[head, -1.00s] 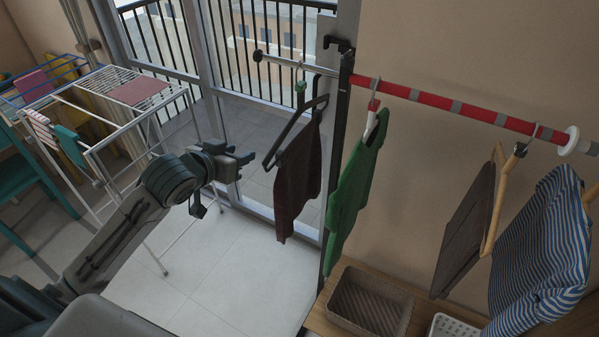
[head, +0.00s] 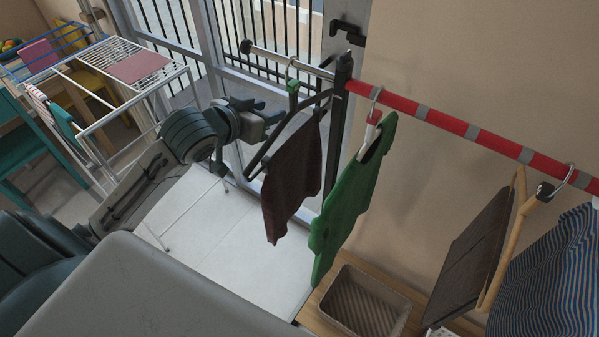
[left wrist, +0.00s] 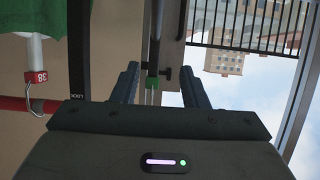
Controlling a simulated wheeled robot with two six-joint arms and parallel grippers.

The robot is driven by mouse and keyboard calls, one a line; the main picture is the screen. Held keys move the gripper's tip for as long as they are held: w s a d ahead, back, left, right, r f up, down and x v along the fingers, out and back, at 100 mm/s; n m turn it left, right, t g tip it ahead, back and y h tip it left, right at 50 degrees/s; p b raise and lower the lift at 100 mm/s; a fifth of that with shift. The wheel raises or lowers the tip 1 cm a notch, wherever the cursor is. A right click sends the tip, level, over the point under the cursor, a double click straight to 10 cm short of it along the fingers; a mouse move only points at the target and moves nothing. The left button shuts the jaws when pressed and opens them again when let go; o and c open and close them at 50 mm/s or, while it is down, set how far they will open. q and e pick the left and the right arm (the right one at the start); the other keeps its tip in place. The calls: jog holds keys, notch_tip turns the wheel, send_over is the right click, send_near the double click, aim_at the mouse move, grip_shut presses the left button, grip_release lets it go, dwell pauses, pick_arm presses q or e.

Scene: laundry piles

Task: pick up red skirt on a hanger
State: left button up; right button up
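The dark red skirt (head: 292,180) hangs from a black hanger (head: 316,98) with a green piece (head: 293,86) at its neck, hooked on the silver end of the rail. My left gripper (head: 262,112) is just left of the hanger, at about the height of its upper part. In the left wrist view its two fingers (left wrist: 163,86) stand wide apart with nothing clamped. The green hanger neck (left wrist: 152,83) shows between them, farther ahead. Whether a finger touches the hanger cannot be told. My right gripper is not in view.
A red and grey rail (head: 445,122) holds a green garment (head: 352,195) close right of the skirt. A black post (head: 336,130) stands behind. A brown basket (head: 400,305) sits on a bench below. A white drying rack (head: 150,95) stands left. Bare floor lies between.

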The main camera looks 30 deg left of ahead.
aim_at(291, 104)
pick_arm(q)
jog(key=shift+p+x, duration=0.75)
jog(key=shift+x, duration=1.45)
jog(key=shift+w+d+r, duration=0.1)
jog(key=shift+w+d, duration=0.1)
jog(key=p+x, duration=0.3)
jog(key=shift+w+d+r, duration=0.1)
jog(key=shift+w+d, duration=0.25)
jog(key=shift+w, duration=0.05)
jog(key=shift+w+f, duration=0.3)
jog(key=shift+w, duration=0.05)
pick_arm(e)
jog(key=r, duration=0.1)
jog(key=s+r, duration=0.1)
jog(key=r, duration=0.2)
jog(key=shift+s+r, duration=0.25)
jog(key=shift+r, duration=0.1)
pick_arm(q)
jog(key=shift+s, duration=0.1)
grip_shut()
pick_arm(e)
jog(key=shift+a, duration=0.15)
